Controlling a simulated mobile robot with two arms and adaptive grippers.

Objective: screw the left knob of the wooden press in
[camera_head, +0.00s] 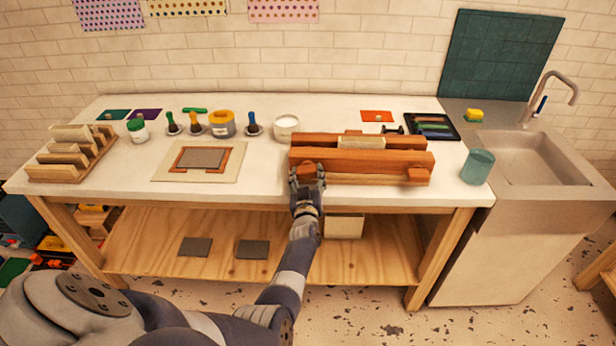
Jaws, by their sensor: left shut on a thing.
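The wooden press (360,160) lies on the white table at its right part, with two long reddish-brown beams and a paler block between them. Its left knob (306,172) is at the left end of the front beam. The right knob (418,175) sticks out at the right end of that beam. My left gripper (307,180) is at the front of the press, shut on the left knob and hiding part of it. My right gripper is not in view.
A teal cup (477,166) stands right of the press, beside the sink (535,160). A black tray (432,127) lies behind it. A white jar (286,127), stamp tools and a framed board (170,175) are to the left.

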